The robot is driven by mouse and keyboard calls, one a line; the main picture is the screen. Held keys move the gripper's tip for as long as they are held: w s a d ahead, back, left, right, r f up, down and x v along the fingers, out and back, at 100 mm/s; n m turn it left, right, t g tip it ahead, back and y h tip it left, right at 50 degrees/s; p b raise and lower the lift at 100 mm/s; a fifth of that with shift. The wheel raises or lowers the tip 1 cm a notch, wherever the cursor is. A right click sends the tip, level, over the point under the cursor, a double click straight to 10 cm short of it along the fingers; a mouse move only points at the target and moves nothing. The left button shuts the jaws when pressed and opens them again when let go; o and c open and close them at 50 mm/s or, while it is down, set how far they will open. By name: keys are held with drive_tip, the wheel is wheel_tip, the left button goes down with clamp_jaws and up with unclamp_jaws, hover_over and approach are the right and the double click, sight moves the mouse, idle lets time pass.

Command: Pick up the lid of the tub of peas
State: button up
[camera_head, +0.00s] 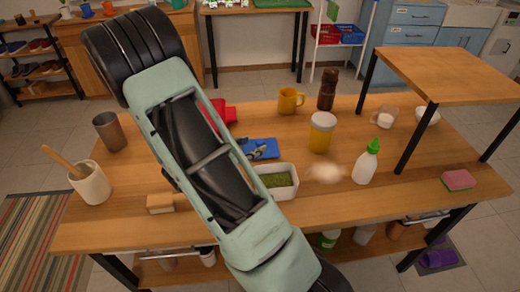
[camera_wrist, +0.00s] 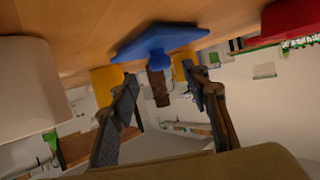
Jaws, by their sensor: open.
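The tub of peas (camera_head: 285,193) is a white rectangular tub with green contents, standing uncovered on the table beside my arm. Its blue lid (camera_head: 262,149) lies flat on the table behind the tub, partly hidden by my arm. In the wrist view, which is upside down, the blue lid (camera_wrist: 185,37) shows its knob between and beyond my fingertips. My gripper (camera_wrist: 160,75) is open and empty, with one finger to each side of the knob, apparently not touching it. My arm hides the gripper in the head view. A white tub wall (camera_wrist: 35,95) fills the wrist view's left.
A yellow jar (camera_head: 321,132), yellow mug (camera_head: 290,100), brown mill (camera_head: 327,90) and green-capped bottle (camera_head: 366,163) stand right of the lid. A red thing (camera_head: 223,112) lies behind it. A metal cup (camera_head: 110,131) and a pot (camera_head: 91,184) stand left.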

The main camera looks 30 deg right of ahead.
sight(258, 143)
drive_tip(key=x, duration=0.4)
drive_tip(key=shift+w+f, duration=0.1)
drive_tip(key=shift+f, duration=0.05)
clamp_jaws()
